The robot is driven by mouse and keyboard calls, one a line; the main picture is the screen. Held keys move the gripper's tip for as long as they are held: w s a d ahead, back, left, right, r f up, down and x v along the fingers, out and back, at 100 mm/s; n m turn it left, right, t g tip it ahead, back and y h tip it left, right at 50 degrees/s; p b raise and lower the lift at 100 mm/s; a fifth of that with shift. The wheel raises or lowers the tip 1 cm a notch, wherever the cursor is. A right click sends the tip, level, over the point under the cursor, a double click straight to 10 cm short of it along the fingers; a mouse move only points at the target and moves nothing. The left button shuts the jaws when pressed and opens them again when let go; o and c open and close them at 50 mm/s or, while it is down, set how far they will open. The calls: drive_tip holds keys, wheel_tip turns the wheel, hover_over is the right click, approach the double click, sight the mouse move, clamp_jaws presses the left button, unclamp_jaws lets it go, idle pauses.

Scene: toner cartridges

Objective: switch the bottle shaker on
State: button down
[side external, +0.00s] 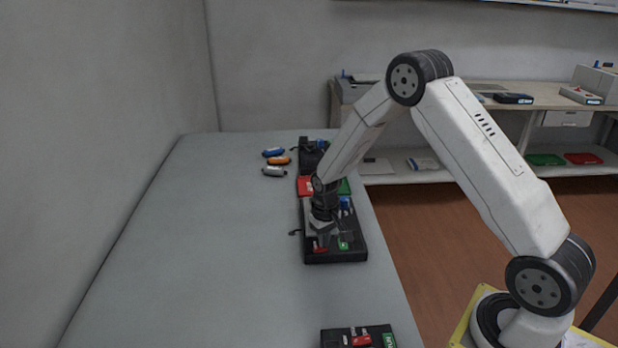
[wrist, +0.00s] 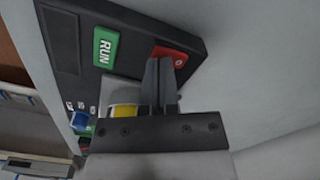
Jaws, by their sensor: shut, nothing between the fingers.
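A black device with a control panel (wrist: 133,25) fills the upper part of the wrist view. It carries a green button marked RUN (wrist: 106,47) and a red button marked 0 (wrist: 179,59). My gripper (wrist: 158,64) is shut and empty. Its fingertips lie over the lower left part of the red button in the picture; I cannot tell whether they touch it. The RUN button is to their left. In the side view my gripper (side external: 321,240) points down over the black device (side external: 337,257), near its red button, with the green button (side external: 343,243) to the right.
Another black box (side external: 341,339) with red and green parts sits at the table's near edge. Behind the device is one with a red part (side external: 304,186). Blue, orange and grey items (side external: 274,171) lie at the back. The table's left side (side external: 190,230) is clear.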

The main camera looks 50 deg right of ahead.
drive_tip(key=shift+f, duration=0.35)
idle(0.3)
drive_tip(key=shift+r, duration=3.55)
drive_tip(key=shift+a, duration=0.1)
drive_tip(key=shift+s+a+r, duration=0.1)
drive_tip(key=shift+s+r, duration=0.1)
drive_tip(key=s+a+r+n+t, duration=0.1)
drive_tip(key=s+a+r, duration=0.2)
drive_tip(key=s, duration=0.5)
drive_tip(key=s+a+r+n+t, duration=0.1)
drive_tip(key=s+a+r+n, duration=0.1)
drive_tip(key=s+a+r, duration=0.2)
drive_tip(key=s+a, duration=0.2)
drive_tip(key=s, duration=0.2)
drive_tip(key=shift+t, duration=0.3)
